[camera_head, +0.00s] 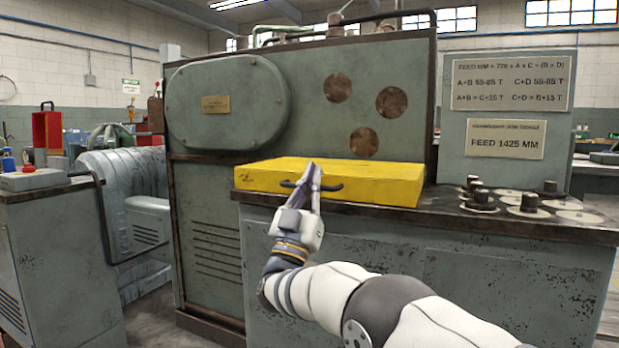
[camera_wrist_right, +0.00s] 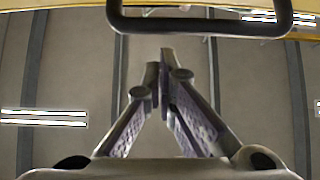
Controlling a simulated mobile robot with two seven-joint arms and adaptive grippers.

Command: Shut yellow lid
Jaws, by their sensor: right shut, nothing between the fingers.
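The yellow lid (camera_head: 345,180) lies flat on top of the green machine's low cabinet, in the middle of the head view. It looks down, with no gap that I can make out below it. A dark bar handle (camera_head: 325,187) is on its front face. My right gripper (camera_head: 312,168) is in front of the lid at the handle, fingers pointing up, shut and empty. In the right wrist view the shut fingertips (camera_wrist_right: 165,55) are just below the handle (camera_wrist_right: 200,27), seemingly apart from it. The lid's edge shows yellow at the top there. My left gripper is not in view.
The cabinet top (camera_head: 440,212) carries several round gears and posts (camera_head: 530,203) right of the lid. The tall machine body (camera_head: 370,100) stands behind it. A smaller grey-green cabinet (camera_head: 60,240) with buttons is at the left.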

